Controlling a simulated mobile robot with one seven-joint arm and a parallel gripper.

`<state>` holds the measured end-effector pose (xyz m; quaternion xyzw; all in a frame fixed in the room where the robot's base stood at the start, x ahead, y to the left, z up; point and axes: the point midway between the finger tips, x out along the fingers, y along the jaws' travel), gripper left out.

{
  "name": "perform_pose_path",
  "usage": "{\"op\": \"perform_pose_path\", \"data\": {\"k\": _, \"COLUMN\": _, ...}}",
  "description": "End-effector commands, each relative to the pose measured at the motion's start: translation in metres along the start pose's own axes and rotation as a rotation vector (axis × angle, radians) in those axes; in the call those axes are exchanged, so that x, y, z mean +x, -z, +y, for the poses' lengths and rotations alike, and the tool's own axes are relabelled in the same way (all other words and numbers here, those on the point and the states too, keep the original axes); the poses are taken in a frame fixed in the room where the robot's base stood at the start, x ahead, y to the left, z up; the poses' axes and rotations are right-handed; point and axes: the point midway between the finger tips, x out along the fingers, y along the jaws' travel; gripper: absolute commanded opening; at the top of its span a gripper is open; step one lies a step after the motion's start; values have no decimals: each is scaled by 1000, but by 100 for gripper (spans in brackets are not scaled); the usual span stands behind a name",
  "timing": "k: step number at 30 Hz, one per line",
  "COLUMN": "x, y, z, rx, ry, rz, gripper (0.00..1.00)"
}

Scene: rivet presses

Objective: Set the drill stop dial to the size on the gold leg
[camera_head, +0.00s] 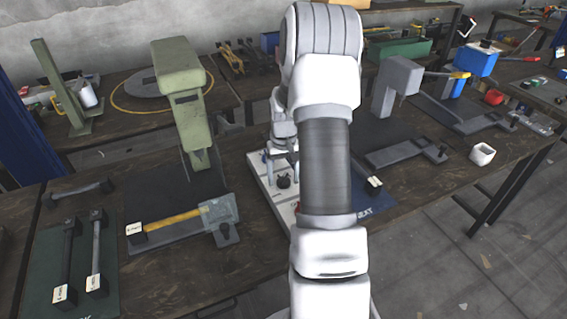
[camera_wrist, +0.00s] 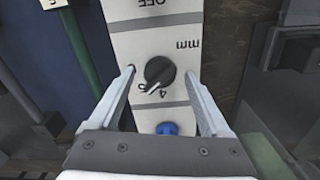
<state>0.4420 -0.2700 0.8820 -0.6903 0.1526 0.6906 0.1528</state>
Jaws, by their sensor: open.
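The gold leg (camera_head: 172,223) lies in a grey fixture below the green press. Its white tag (camera_head: 135,229) is too small to read surely. The drill stop dial (camera_wrist: 158,71) is a round black knob on a white panel (camera_wrist: 127,44). Its pale pointer aims to the lower left in the wrist view, between a 4 and another, partly hidden digit. In the head view the dial (camera_head: 284,181) shows just left of my arm. My gripper (camera_wrist: 160,76) is open, with one finger on each side of the dial; I cannot tell whether they touch it.
The panel bears "mm" and "OFF" markings and a blue knob (camera_wrist: 167,129). A green press (camera_head: 180,75) stands left, a grey press (camera_head: 398,85) right. Dark legs lie on a green mat (camera_head: 84,255).

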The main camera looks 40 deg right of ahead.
Motion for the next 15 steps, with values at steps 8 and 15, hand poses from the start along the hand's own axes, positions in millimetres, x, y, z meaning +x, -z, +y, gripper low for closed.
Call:
{"op": "perform_pose_path", "data": {"k": 8, "x": -51, "y": 2, "z": 0, "rx": 0, "ry": -2, "rz": 7, "gripper": 81}}
{"op": "perform_pose_path", "data": {"k": 15, "x": -111, "y": 1, "z": 0, "rx": 0, "ry": -2, "rz": 6, "gripper": 81}}
